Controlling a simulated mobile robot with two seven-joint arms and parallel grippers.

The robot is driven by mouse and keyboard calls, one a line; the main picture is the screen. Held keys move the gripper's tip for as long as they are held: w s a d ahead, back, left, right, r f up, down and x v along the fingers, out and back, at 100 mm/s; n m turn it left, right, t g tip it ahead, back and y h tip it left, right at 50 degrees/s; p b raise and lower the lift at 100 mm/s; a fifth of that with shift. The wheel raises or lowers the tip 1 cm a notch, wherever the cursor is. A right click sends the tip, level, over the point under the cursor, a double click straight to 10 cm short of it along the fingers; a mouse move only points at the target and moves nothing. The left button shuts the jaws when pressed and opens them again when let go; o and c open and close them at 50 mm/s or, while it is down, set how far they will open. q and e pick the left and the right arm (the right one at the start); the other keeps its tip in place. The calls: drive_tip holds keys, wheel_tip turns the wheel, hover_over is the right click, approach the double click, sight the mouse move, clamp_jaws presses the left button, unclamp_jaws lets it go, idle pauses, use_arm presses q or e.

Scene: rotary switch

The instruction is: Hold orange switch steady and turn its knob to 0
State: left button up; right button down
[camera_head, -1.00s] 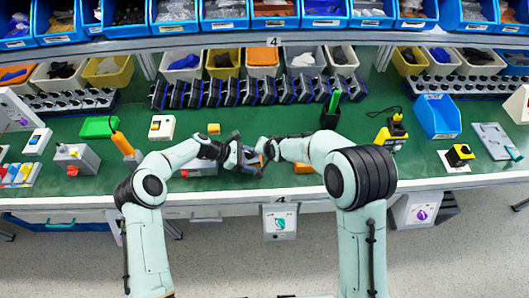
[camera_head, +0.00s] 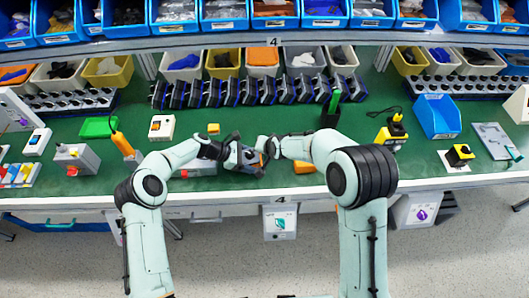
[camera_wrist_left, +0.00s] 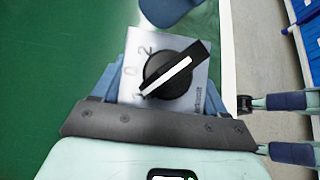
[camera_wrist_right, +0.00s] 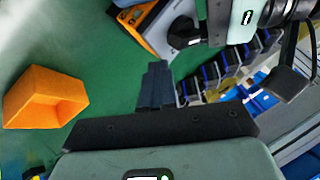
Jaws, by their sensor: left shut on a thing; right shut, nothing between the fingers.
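The orange switch (camera_wrist_right: 153,22) is held up over the green bench by my left gripper (camera_head: 238,156). In the left wrist view its pale plate (camera_wrist_left: 198,92) carries the marks 2, 0 and 1, and a black knob (camera_wrist_left: 172,70) with a white stripe. The stripe's lower-left end lies by the 1. My left gripper is shut on the switch's sides. My right gripper (camera_head: 266,147) is shut and empty, just right of the switch. In the right wrist view its closed fingers (camera_wrist_right: 155,85) are apart from the knob (camera_wrist_right: 183,31).
A row of black and blue parts (camera_head: 255,92) stands behind. A white switch box (camera_head: 161,127) and a grey box (camera_head: 76,158) stand to the left.

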drive_tip(key=shift+s+a, duration=0.15)
drive_tip(key=shift+a, duration=0.35)
drive_tip(key=shift+s+a, duration=0.2)
drive_tip(key=shift+s, duration=0.65)
drive_tip(key=w+d+v, duration=0.1)
drive_tip(key=v, duration=0.7)
drive_tip(key=w+a+r+n+g, duration=0.1)
drive_tip(key=w+a+n+g, duration=0.1)
drive_tip(key=w+n+g, duration=0.4)
drive_tip(key=w+d+r+n+g+y, duration=0.1)
drive_tip(key=w+d+r+n+y, duration=0.2)
drive_tip(key=d+n, duration=0.35)
drive_tip(key=shift+n, duration=0.35)
drive_tip(key=shift+s+a+f, duration=0.55)
drive_tip(key=shift+a+f, duration=0.85)
drive_tip(key=shift+f, duration=0.1)
drive_tip(key=shift+s+a+f, duration=0.6)
drive_tip(key=shift+a+f, duration=0.8)
drive_tip(key=shift+f, duration=0.1)
drive_tip(key=shift+s+a+f, duration=0.55)
drive_tip(key=shift+a+f, duration=0.85)
drive_tip(key=shift+f, duration=0.05)
